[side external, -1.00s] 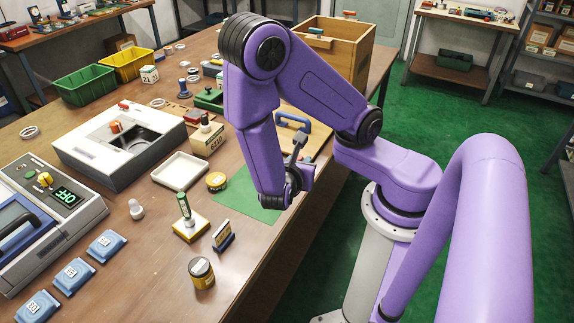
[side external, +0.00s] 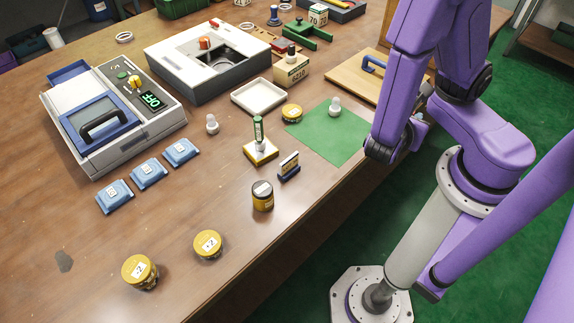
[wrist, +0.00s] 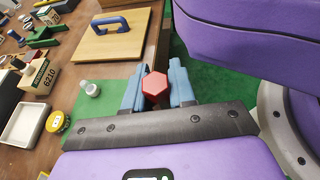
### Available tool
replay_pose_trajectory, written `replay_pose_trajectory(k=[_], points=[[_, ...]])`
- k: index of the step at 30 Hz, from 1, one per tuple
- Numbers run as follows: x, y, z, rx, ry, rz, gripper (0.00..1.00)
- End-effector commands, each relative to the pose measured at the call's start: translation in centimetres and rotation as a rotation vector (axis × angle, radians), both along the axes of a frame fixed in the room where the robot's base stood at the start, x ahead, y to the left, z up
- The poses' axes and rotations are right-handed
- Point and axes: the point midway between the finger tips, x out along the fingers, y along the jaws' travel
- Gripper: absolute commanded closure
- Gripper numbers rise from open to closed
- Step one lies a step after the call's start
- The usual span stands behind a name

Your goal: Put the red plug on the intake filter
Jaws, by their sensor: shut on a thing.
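The red plug (wrist: 154,84) shows a hexagonal red face in the wrist view. My gripper (wrist: 156,92) is shut on it, with a blue-grey finger on each side. The held plug is near the table's right edge, beside the green mat (wrist: 104,101). In the side view the purple wrist stands at the mat's right, and the fingers and plug are hidden. I cannot tell for sure which thing is the intake filter; none is clearly marked as one.
A white bottle-shaped piece (side external: 334,107) stands on the mat. A wooden board with a blue handle (side external: 374,63), a white tray (side external: 259,96), a yellow tin (side external: 292,113) and a 6210 box (side external: 291,68) are nearby.

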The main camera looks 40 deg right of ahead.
Motion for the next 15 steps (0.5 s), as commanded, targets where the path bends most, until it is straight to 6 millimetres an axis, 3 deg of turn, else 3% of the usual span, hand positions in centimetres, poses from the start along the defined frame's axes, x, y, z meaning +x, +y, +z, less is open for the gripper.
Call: replay_pose_trajectory(k=[8, 15], points=[[-3.3, 0.3, -0.6, 0.000, 0.001, -0.522, 1.00], [-5.6, 3.5, -0.5, 0.001, 0.001, -1.216, 1.00]])
